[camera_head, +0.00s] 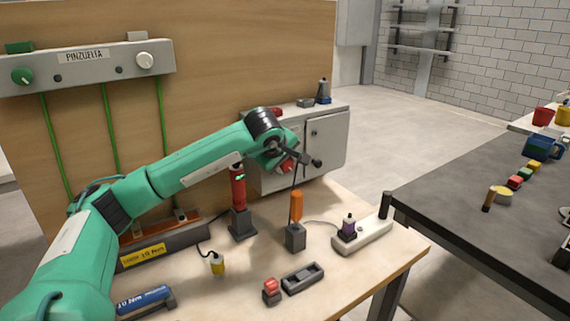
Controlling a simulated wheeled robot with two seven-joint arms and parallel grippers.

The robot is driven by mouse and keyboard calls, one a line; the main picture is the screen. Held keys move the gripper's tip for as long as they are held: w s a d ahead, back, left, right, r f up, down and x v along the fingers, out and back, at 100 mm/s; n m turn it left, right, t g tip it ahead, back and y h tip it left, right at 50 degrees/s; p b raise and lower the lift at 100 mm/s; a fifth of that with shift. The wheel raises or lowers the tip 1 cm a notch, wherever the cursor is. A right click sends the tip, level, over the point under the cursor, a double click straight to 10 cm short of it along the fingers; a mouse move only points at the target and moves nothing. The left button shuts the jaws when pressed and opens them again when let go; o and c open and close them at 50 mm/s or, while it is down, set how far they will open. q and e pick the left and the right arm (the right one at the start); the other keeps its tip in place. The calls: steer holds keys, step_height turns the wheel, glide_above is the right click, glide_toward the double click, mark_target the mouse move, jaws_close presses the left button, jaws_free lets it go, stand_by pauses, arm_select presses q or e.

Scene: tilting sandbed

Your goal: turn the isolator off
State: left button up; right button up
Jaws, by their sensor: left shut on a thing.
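A grey cabinet (329,140) stands against the wooden panel at the back of the light workbench. The isolator's red handle (287,166) shows low on the cabinet's front, partly covered by my wrist and gripper. My left arm reaches across from the left, and my left gripper (296,156) is at the cabinet front, shut on what looks like this red handle. The fingertips and the handle's angle are largely hidden. My right gripper is not in view.
An orange-handled tool (296,206) stands upright in a grey block just in front of the gripper. A red cylinder (238,187) stands on a dark base to its left. A white power strip (364,237) lies right. A dark table (470,205) stands beyond a gap.

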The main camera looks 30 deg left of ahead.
arm_select(q)
steer(key=o, duration=1)
steer(key=shift+c, duration=0.2)
steer(key=shift+r, duration=0.1)
steer(key=shift+s+r, duration=0.25)
steer(key=v, duration=1.3)
steer(key=shift+b, duration=0.45)
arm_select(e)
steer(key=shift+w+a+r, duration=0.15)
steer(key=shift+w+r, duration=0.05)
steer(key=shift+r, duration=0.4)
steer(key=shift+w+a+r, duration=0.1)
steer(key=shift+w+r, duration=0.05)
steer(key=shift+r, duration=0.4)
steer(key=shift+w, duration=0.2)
